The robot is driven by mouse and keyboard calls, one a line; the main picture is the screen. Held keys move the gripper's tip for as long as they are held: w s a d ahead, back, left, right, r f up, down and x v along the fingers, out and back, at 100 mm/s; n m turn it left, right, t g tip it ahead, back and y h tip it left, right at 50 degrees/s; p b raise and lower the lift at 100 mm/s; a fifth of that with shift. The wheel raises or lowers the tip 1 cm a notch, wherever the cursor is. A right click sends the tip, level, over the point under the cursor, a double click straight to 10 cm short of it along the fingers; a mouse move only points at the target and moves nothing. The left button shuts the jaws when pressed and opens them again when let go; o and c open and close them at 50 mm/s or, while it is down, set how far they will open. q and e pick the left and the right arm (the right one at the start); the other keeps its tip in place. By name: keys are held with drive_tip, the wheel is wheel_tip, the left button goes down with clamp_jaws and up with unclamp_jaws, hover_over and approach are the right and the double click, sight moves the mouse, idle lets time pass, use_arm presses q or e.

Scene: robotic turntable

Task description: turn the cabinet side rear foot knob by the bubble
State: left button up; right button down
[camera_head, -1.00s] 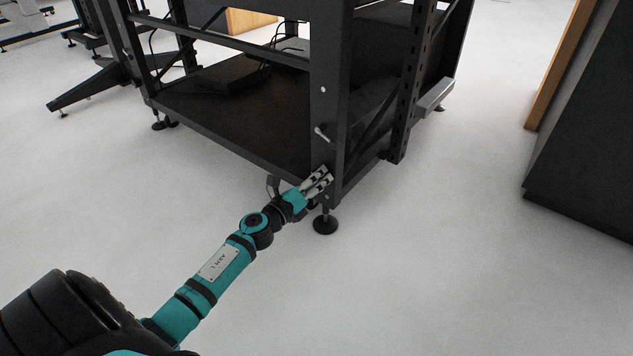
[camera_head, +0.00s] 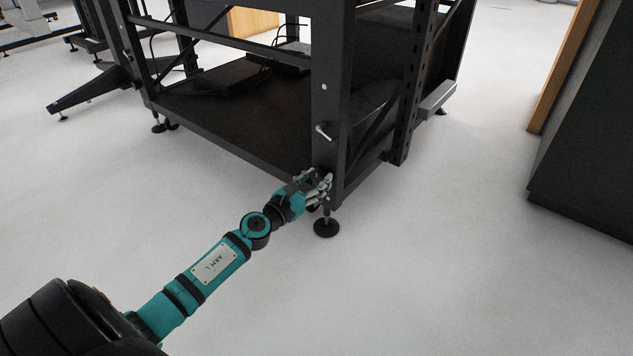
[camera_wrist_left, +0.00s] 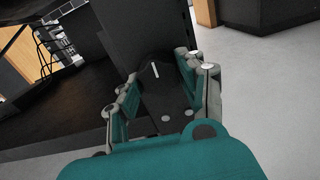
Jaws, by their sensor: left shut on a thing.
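My left gripper (camera_head: 322,184) is at the lower part of the black frame's near corner post (camera_head: 328,105), just above the round levelling foot (camera_head: 326,228). In the left wrist view its two fingers (camera_wrist_left: 160,80) are closed around a dark foot knob (camera_wrist_left: 155,84) with a short white line on it. In the head view the knob is hidden by the fingers. I cannot make out a bubble level. My right gripper is not in view.
A light peg-like handle (camera_head: 323,132) sticks out of the post above my gripper. The frame's dark lower shelf (camera_head: 230,115) lies to the left. A dark cabinet (camera_head: 590,130) stands at the right. The pale floor between is clear.

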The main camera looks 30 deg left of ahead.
use_arm(q)
drive_tip(key=shift+f+m, duration=0.2)
drive_tip(key=shift+m, duration=0.4)
drive_tip(key=o, duration=1.1)
drive_tip(key=shift+s+r, duration=0.1)
drive_tip(key=shift+o, duration=0.2)
drive_tip(key=shift+s, duration=0.1)
drive_tip(key=s+a, duration=0.1)
drive_tip(key=s, duration=1)
drive_tip(key=shift+s, duration=0.4)
drive_tip(key=shift+r, duration=0.1)
